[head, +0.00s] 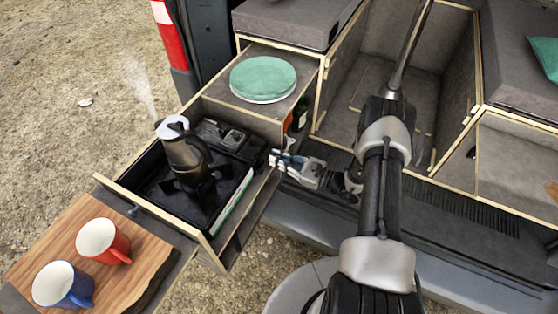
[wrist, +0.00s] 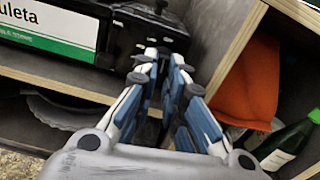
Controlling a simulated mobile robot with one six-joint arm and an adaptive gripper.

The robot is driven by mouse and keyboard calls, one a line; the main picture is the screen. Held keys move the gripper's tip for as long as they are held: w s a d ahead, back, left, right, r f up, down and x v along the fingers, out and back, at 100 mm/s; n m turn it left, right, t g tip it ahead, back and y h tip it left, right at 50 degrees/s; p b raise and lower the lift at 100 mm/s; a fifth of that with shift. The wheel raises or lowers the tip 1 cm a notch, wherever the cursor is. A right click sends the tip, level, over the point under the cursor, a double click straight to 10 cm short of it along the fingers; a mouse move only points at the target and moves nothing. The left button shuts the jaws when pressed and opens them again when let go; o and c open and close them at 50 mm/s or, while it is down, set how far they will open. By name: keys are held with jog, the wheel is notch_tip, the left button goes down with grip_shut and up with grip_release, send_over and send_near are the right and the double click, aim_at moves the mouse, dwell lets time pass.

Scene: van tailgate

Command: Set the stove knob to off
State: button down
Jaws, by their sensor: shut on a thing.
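The black camping stove (head: 151,203) sits in a pulled-out drawer, with a white and green label on its side. A steel moka pot or kettle (head: 183,150) stands on it, with steam rising. In the wrist view the stove's dark end (wrist: 152,32) lies just beyond my fingertips. My gripper (head: 275,160) is at the stove's right end, beside the drawer. In the wrist view my gripper (wrist: 165,60) has its blue-padded fingers close together, shut on the stove knob. The knob is mostly hidden by the fingers, and I cannot read its setting.
A red mug (head: 103,240) and a blue mug (head: 62,285) stand on a wooden board at the lower left. A round green-topped item (head: 262,78) lies on the shelf behind. An orange cloth (wrist: 247,85) and a green bottle (wrist: 286,148) are close on the right.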

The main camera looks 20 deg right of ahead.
jog(key=shift+m, duration=0.6)
jog(key=c, duration=1.7)
grip_release()
jog(key=shift+o, duration=0.2)
jog(key=v, duration=1.2)
